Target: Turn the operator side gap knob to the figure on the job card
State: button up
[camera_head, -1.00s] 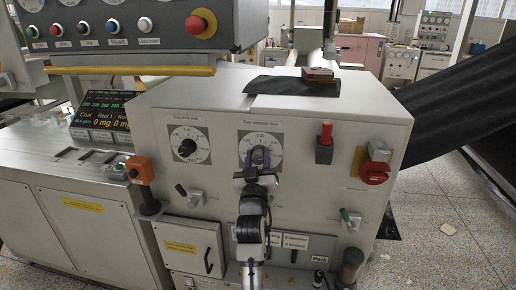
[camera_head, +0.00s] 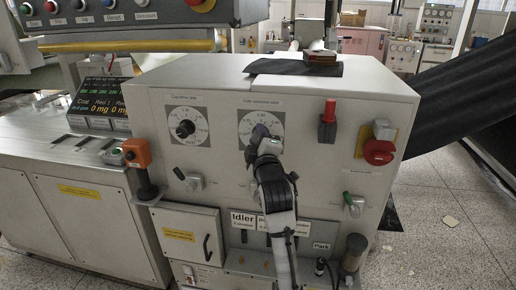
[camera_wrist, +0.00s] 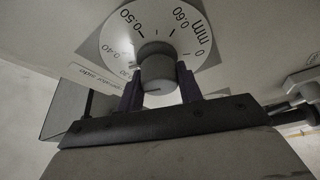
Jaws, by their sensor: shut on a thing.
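The operator side gap knob is a grey cylinder on a white dial (camera_head: 245,122) at the right of the panel's two dials. In the wrist view the knob (camera_wrist: 157,72) sits at the centre of the dial (camera_wrist: 117,40), which reads in mm with 0, 0.40, 0.50 and 0.60 legible. My gripper (camera_wrist: 159,90) has one dark finger on each side of the knob and is shut on it. In the head view my gripper (camera_head: 262,134) covers most of the knob. The knob's pointer setting is not clear. I cannot make out a job card.
The drive side gap knob (camera_head: 185,129) is on the left dial. A red-topped switch (camera_head: 328,120) and a red rotary switch (camera_head: 379,152) are to the right. An orange box (camera_head: 136,153) stands at the panel's left edge. Small levers sit below the dials.

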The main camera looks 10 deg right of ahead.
jog(key=shift+f+n+g+b, duration=0.1)
jog(key=shift+n+g+b, duration=0.6)
jog(key=shift+n, duration=1)
jog(key=o, duration=1)
jog(key=s+b, duration=0.1)
jog(key=s, duration=0.3)
jog(key=s+b, duration=0.1)
jog(key=s, duration=0.4)
jog(key=s+d+b, duration=0.1)
jog(key=s, duration=0.3)
jog(key=shift+s+f, duration=0.1)
jog(key=shift+s, duration=0.3)
